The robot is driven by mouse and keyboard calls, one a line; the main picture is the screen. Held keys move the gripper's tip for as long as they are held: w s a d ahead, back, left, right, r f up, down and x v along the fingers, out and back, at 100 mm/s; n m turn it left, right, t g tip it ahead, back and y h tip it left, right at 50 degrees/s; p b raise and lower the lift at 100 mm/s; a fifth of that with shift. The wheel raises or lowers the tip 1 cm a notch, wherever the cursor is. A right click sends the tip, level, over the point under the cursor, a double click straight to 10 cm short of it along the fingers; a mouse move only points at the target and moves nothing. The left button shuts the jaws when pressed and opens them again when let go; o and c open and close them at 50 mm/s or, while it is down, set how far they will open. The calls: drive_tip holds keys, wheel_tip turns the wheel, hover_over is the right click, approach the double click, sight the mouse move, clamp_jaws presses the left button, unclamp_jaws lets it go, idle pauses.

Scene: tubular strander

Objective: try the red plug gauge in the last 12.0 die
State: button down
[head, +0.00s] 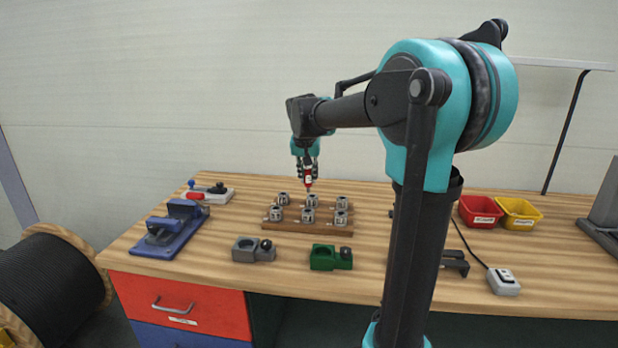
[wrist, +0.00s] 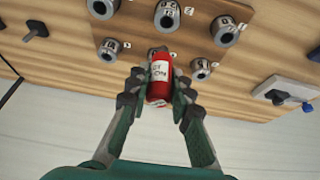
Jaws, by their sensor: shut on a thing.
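My gripper (head: 306,170) is shut on the red plug gauge (head: 308,180), which carries a white label and hangs upright, tip down. In the wrist view, my gripper (wrist: 160,88) has its fingers on both sides of the red plug gauge (wrist: 160,78). Several round metal dies stand in two rows on a wooden board (head: 285,228). The gauge is over the middle die of the back row (head: 312,201); that die is mostly hidden behind the gauge in the wrist view. I cannot tell whether the tip is in its bore. The die markings are too small to read surely.
A grey block (head: 245,250) and a green block (head: 322,258) stand in front of the board. A blue vise-like fixture (head: 170,228) is at left. Red (head: 480,211) and yellow (head: 519,213) bins stand at right. Bare table lies between the board and the blue fixture.

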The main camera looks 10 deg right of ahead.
sight(308, 191)
drive_tip(key=shift+a+f, duration=0.1)
drive_tip(key=shift+f, duration=0.05)
drive_tip(key=shift+f, duration=3.2)
drive_tip(key=shift+f, duration=0.45)
idle(2.4)
drive_tip(key=shift+r, duration=0.1)
idle(0.7)
drive_tip(key=shift+r, duration=2.7)
